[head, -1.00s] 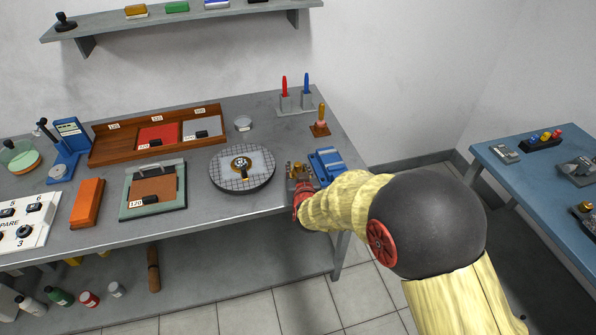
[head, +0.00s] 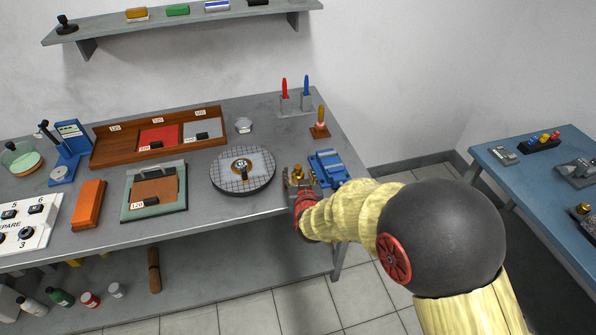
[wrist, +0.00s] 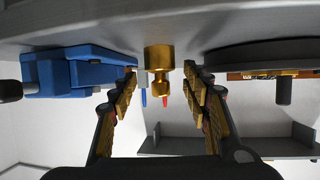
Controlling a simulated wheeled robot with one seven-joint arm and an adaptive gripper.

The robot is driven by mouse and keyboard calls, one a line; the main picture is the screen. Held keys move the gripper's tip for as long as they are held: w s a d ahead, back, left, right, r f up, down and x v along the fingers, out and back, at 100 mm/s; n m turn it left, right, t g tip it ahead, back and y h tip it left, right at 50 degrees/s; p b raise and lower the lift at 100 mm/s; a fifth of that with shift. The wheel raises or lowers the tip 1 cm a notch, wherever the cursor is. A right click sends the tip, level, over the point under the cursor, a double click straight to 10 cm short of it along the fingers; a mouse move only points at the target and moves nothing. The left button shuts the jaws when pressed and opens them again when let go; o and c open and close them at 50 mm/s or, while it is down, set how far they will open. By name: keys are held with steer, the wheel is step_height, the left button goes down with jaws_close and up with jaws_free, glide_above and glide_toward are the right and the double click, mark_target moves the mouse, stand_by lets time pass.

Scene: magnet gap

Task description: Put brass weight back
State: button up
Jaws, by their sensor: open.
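The brass weight (head: 298,173) stands upright on the grey bench near its front edge, to the right of the round gridded plate (head: 243,186). In the wrist view, where the bench appears at the top, the brass weight (wrist: 158,58) has a wide body and a narrower neck and knob. My gripper (wrist: 160,82) is open, with one finger on each side of the weight and gaps to both. In the head view my gripper (head: 297,180) is partly hidden by my own wrist.
A blue vise-like block (head: 327,165) stands close to the right of the weight. A dark-handled piece (head: 243,171) sits on the gridded plate. Red and blue pens (head: 295,100) stand in holders behind, near a wooden-handled stamp (head: 320,125). A wooden tray (head: 120,150) lies farther left.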

steer(key=p+v, duration=0.2)
steer(key=v, duration=0.7)
steer(key=s+d+r+g, duration=0.2)
steer(key=s+d+r, duration=0.2)
steer(key=r, duration=0.3)
steer(key=s+d+r+g, duration=0.2)
steer(key=s+d+r, duration=0.15)
steer(key=r, duration=0.25)
steer(key=s+d+r+g, duration=0.1)
steer(key=s+d, duration=0.2)
steer(key=s, duration=0.3)
steer(key=s+d+r+m+g+h, duration=0.1)
steer(key=s+d+r, duration=0.1)
steer(key=s+d, duration=0.2)
steer(key=s+d+r+g, duration=0.1)
steer(key=s+d+r, duration=0.1)
steer(key=s, duration=0.7)
steer(key=shift+s+d+g+h, duration=0.3)
steer(key=shift+d+g, duration=0.1)
steer(key=shift+d, duration=0.4)
